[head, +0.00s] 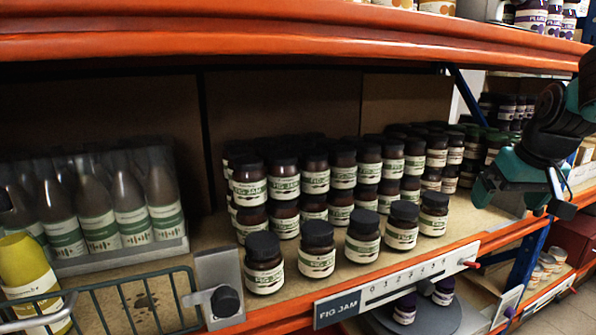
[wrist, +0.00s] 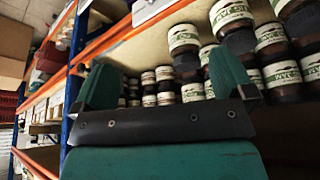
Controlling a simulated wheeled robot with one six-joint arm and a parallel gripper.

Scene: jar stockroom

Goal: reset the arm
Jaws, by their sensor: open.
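My gripper (head: 518,190) hangs at the right of the head view, in front of the shelf's right part, with its teal and dark parts partly overlapping. In the wrist view its two teal fingers (wrist: 163,62) stand wide apart with nothing between them. It is open and empty. My arm comes in from the right edge of the head view. The fig jam jars (head: 317,250) stand upright on the shelf, left of my gripper and apart from it.
An orange shelf beam (head: 300,38) runs above the jars. A front rail carries a fig jam label (head: 337,308). Bottles in a clear tray (head: 122,262) stand at left, behind a wire basket (head: 130,310) holding a yellow bottle (head: 25,265). A blue upright (head: 527,262) stands near my gripper.

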